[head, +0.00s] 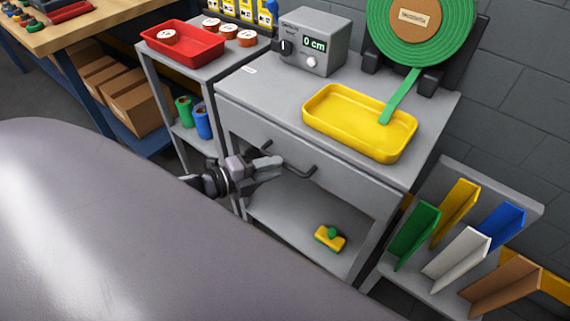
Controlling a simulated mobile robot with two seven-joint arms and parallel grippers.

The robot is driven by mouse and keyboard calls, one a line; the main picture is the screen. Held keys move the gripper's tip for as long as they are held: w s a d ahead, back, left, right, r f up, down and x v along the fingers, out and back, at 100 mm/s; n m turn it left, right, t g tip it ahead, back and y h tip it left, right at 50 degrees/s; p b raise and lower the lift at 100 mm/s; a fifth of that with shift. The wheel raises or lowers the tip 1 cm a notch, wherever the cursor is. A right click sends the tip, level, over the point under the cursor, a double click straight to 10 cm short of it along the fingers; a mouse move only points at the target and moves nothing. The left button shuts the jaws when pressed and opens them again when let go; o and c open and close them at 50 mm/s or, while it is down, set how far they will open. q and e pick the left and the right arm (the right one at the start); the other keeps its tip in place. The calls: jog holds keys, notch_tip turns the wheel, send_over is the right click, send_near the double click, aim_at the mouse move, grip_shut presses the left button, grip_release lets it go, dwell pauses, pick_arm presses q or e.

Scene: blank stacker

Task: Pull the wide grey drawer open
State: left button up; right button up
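The wide grey drawer (345,185) sits under the top of the grey bench and looks shut or nearly so. My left gripper (275,168) is at the drawer front, over the handle. Its fingers point right, and I cannot tell whether they are around the handle or just in front of it. My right gripper is not in view.
On the bench top are a yellow tray (317,123), a grey box reading "0 cm" (313,42) and a green reel (463,25). A yellow-green block (330,239) lies on the lower shelf. A rack of coloured panels (455,215) stands at right.

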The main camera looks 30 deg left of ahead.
pick_arm(q)
jog(key=shift+x, duration=2)
jog(key=shift+c, duration=0.3)
grip_shut()
